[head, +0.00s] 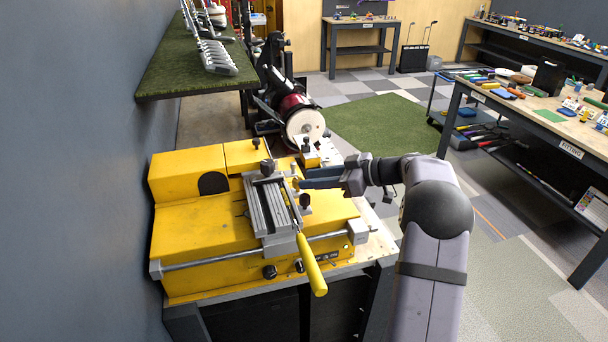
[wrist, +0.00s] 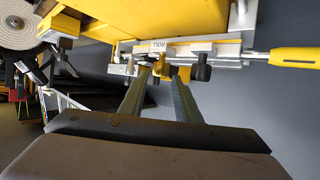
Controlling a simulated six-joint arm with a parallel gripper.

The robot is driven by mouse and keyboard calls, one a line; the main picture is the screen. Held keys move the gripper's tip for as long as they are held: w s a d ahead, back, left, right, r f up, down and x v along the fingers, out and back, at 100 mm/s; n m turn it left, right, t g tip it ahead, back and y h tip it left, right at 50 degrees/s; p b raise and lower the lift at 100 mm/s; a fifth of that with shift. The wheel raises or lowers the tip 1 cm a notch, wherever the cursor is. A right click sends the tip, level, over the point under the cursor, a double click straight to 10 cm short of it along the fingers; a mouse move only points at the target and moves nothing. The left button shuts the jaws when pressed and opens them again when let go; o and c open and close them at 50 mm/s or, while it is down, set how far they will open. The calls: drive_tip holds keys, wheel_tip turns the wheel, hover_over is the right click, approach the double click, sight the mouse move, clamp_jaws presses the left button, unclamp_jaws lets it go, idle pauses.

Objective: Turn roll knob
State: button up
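The yellow machine (head: 190,235) carries a grey metal clamp (head: 270,210) on top, with a yellow-handled lever (head: 311,265) at its front. In the wrist view a plate beside the clamp reads "ROLL" upside down (wrist: 156,45). Just below that label is a small brass-coloured knob (wrist: 162,67). Black knobs stand to its right (wrist: 202,68) and left (wrist: 125,64). My gripper (head: 302,184) reaches in from the right in the head view. Its two fingers are apart (wrist: 160,74), with tips on either side of the brass knob. I cannot tell whether they touch it.
A dark red motor with a pale round disc (head: 304,124) stands behind the machine. A turf-covered shelf with club heads (head: 200,72) overhangs at the back left, along the wall. The fitting bench (head: 560,125) stands to the right, with open floor between.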

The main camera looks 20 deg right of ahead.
drive_tip(key=shift+p+x, duration=0.7)
drive_tip(key=shift+x, duration=0.95)
drive_tip(key=shift+d, duration=0.1)
drive_tip(key=shift+c, duration=0.6)
clamp_jaws()
drive_tip(key=b, duration=0.3)
drive_tip(key=shift+f+h, duration=0.3)
drive_tip(key=m+t+b, duration=0.1)
drive_tip(key=b, duration=0.4)
drive_tip(key=shift+s+r+m+h, duration=0.1)
drive_tip(key=shift+m+h, duration=0.2)
drive_tip(key=shift+h, duration=0.1)
drive_tip(key=shift+r, duration=0.2)
